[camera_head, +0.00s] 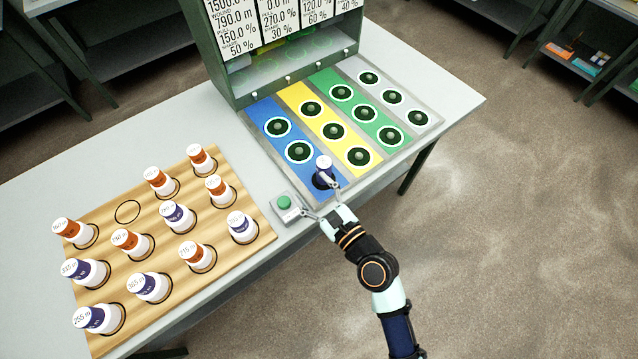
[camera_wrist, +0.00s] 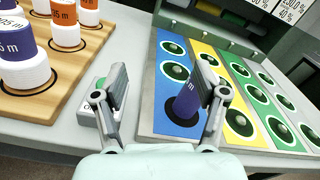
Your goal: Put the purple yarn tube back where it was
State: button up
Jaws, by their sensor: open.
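A purple yarn tube (camera_head: 322,179) with a white top stands on the nearest spot of the blue strip (camera_head: 259,111). In the wrist view the purple tube (camera_wrist: 186,101) shows partly behind my right finger. My gripper (camera_head: 318,199) is open at the table's front edge, its fingers spread, with the tube by the right finger. In the wrist view my gripper (camera_wrist: 160,98) holds nothing; whether a finger touches the tube is unclear. An empty ring (camera_head: 127,211) lies on the wooden board (camera_head: 185,283) among tubes with purple or orange labels.
A green button box (camera_head: 285,206) sits close by my left finger, between the board and the strips. Yellow, green and grey strips with dark round spots lie right of the blue one. A green machine frame (camera_head: 222,66) with display panels stands behind them.

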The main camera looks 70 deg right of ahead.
aim_at(328, 171)
jog(key=s+d+f+m+h, duration=0.1)
jog(key=m, duration=0.1)
jog(key=s+d+f+m+g+h, duration=0.1)
jog(key=s+m, duration=0.1)
jog(key=s+d+f+m, duration=0.1)
jog(key=s+m, duration=0.1)
jog(key=shift+d+f+g+h, duration=0.1)
jog(key=shift+d+g+h, duration=0.15)
jog(key=shift+g+h, duration=0.15)
jog(key=shift+s+d, duration=0.1)
jog(key=shift+d, duration=0.05)
jog(key=x, duration=0.8)
jog(key=shift+r, duration=0.4)
grip_shut()
notch_tip(328, 171, up, 20)
jog(key=p, duration=1.3)
jog(key=shift+p, duration=0.4)
